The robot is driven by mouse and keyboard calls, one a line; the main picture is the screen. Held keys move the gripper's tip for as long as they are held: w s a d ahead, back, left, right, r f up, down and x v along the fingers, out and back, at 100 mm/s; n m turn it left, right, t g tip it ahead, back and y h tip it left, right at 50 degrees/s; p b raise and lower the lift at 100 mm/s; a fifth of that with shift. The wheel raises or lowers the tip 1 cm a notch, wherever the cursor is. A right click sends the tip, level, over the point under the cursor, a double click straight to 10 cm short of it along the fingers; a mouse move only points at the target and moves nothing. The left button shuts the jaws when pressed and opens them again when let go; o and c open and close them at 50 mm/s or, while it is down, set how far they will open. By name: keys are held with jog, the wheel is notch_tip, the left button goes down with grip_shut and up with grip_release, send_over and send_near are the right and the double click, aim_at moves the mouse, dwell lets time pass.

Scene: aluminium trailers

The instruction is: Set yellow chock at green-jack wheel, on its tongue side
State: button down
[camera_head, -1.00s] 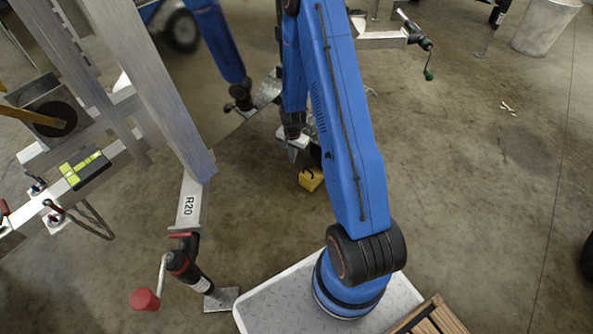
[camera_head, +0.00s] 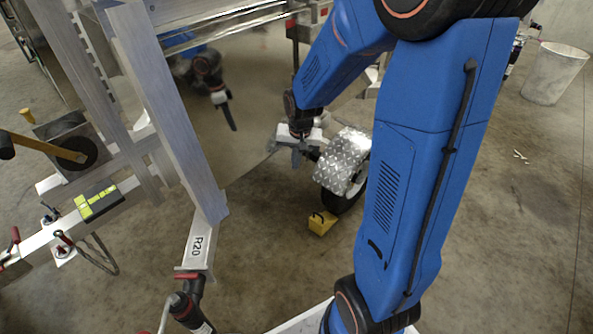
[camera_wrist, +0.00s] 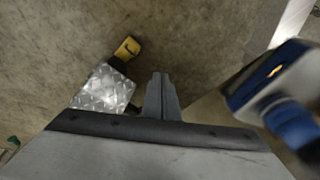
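The yellow chock (camera_head: 322,222) lies on the floor close to a dark wheel (camera_head: 347,198) under a diamond-plate fender (camera_head: 343,162). I cannot tell whether it touches the tyre. The wrist view also shows the chock (camera_wrist: 127,47) beyond the fender (camera_wrist: 101,91). My gripper (camera_head: 297,152) is above the floor, left of the fender and apart from the chock. In the wrist view its fingers (camera_wrist: 161,95) are together with nothing between them. A small green part (camera_wrist: 13,142) shows at the wrist view's left edge; the green jack is otherwise hidden in the head view.
A trailer frame marked R20 (camera_head: 197,245) with a red-handled jack (camera_head: 188,303) stands at lower left. A shiny trailer side (camera_head: 235,130) is close behind my gripper and mirrors my arm. A pale bin (camera_head: 553,75) stands at far right.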

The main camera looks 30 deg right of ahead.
jog(key=s+a+r+n, duration=0.2)
jog(key=s+r, duration=0.3)
jog(key=s, duration=0.3)
jog(key=s+a+r+n+t, duration=0.1)
jog(key=s+a+r+n, duration=0.1)
jog(key=s+r, duration=0.4)
jog(key=s+a+r+n+t, duration=0.1)
jog(key=s+r, duration=0.4)
jog(key=s, duration=0.7)
jog(key=shift+s+a+r+n, duration=0.2)
jog(key=shift+a+r+n, duration=0.15)
jog(key=shift+a+n, duration=0.4)
jog(key=shift+d, duration=0.1)
